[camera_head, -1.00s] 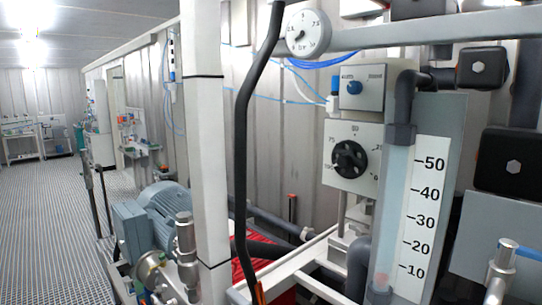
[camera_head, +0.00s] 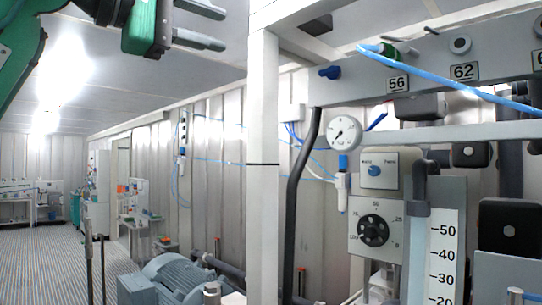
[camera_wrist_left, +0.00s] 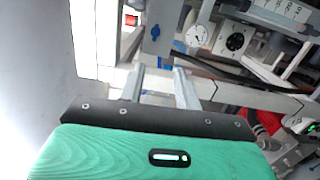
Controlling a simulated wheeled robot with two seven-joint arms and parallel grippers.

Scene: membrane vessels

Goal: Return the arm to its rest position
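My left gripper (camera_head: 222,28) is at the top of the head view, raised in front of the ceiling, with its green and black arm coming in from the upper left. Its two grey fingers point right and are apart, with nothing between them. In the left wrist view the fingers (camera_wrist_left: 159,78) also stand apart and empty, beyond the green wrist housing. My right gripper is in neither view.
A white upright post (camera_head: 264,170) stands right of the left gripper. Beyond it are a dark hose (camera_head: 299,200), a pressure gauge (camera_head: 344,133), a dial panel (camera_head: 375,229) and a scaled flow tube (camera_head: 418,255). A blue motor (camera_head: 180,278) is low down. The floor aisle at left is clear.

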